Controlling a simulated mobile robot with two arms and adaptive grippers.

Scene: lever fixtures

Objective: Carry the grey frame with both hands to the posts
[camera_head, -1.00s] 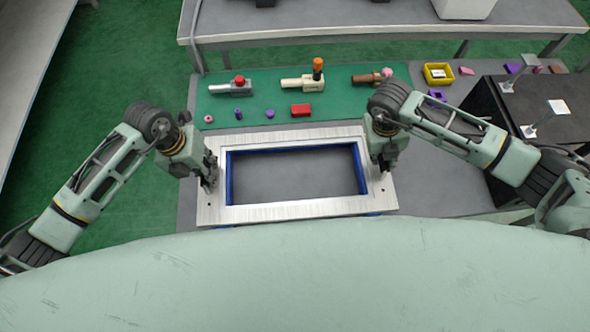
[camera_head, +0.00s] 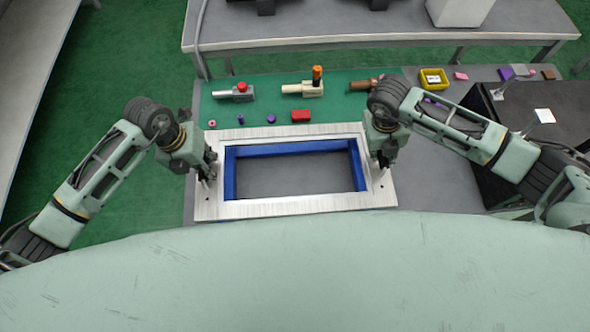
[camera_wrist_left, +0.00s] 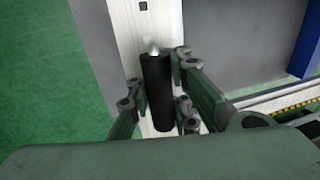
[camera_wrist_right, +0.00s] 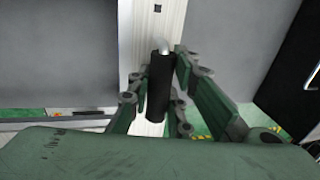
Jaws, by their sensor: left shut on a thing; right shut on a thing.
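The grey frame (camera_head: 295,207) is a pale metal rectangle with an open middle, in front of me in the head view. A blue rectangular structure (camera_head: 290,149) shows inside its opening, below it. I cannot tell whether the two touch. My left gripper (camera_head: 208,172) is shut on the black upright handle (camera_wrist_left: 157,92) at the frame's left side. My right gripper (camera_head: 384,160) is shut on the matching black handle (camera_wrist_right: 159,88) at the right side. Slim uprights with pale square tops (camera_head: 545,116) stand at the right; I cannot tell whether they are the posts.
A green mat (camera_head: 270,92) behind the frame bears several tools and a red block (camera_head: 301,116). A yellow bin (camera_head: 434,79) stands beyond my right arm. A black-topped unit (camera_head: 548,140) is at the right. A grey bench (camera_head: 330,25) crosses the back.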

